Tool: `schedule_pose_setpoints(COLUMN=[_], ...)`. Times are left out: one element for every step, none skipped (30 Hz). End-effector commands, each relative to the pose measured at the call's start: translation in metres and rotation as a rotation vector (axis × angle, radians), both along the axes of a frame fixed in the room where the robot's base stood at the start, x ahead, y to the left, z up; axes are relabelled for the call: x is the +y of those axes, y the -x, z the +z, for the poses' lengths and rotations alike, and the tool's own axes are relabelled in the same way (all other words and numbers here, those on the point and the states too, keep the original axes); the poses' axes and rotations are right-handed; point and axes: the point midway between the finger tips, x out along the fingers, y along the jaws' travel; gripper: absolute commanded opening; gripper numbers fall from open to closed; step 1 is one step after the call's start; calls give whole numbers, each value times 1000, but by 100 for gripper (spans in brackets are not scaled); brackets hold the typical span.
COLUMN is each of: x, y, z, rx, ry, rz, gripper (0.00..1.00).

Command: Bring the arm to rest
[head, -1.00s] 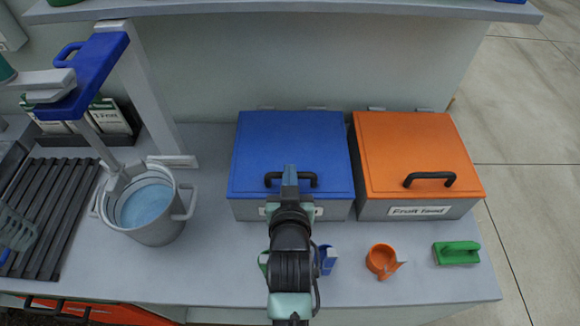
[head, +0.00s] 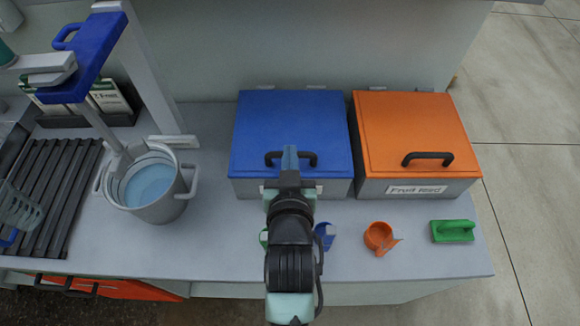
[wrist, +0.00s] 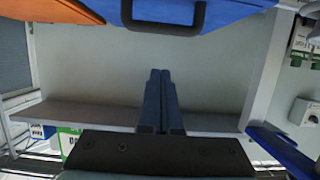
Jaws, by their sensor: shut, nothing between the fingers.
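My gripper (head: 290,160) is in front of the blue-lidded box (head: 292,125), with its fingertips overlapping the lid's dark handle in the head view. In the wrist view my gripper (wrist: 160,75) shows its two fingers side by side, closed together with nothing between them. The blue lid (wrist: 215,8) and its handle (wrist: 165,28) show at the top of the wrist view.
An orange-lidded box (head: 410,135) stands to the right, lid down. A blue scoop (head: 325,236), an orange scoop (head: 379,237) and a green brush (head: 453,231) lie along the front of the counter. A metal pot (head: 165,206) of blue liquid and a dark rack (head: 45,195) are left.

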Motion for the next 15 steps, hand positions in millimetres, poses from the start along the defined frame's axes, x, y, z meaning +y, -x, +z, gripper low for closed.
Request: schedule_pose_setpoints(x=[0, 0, 0, 0, 0, 0, 0, 0, 0, 0, 0, 0, 0, 0, 0], y=[9, 14, 19, 22, 25, 29, 32, 33, 35, 37, 38, 38, 38, 38, 37], z=[0, 1, 3, 4, 5, 6, 7, 8, 9, 9, 9, 10, 10, 11, 13], rx=[2, 2, 1, 1, 0, 1, 0, -1, 0, 0, 0, -1, -1, -2, -7], ry=[0, 0, 0, 0, 0, 0, 0, 0, 0, 0, 1, 1, 1, 1, 1], rz=[0, 0, 0, 0, 0, 0, 0, 0, 0, 0, 0, 0, 0, 0, 0], gripper=[0, 0, 0, 0, 0, 0, 0, 0, 0, 0, 0, 0, 0, 0, 0])
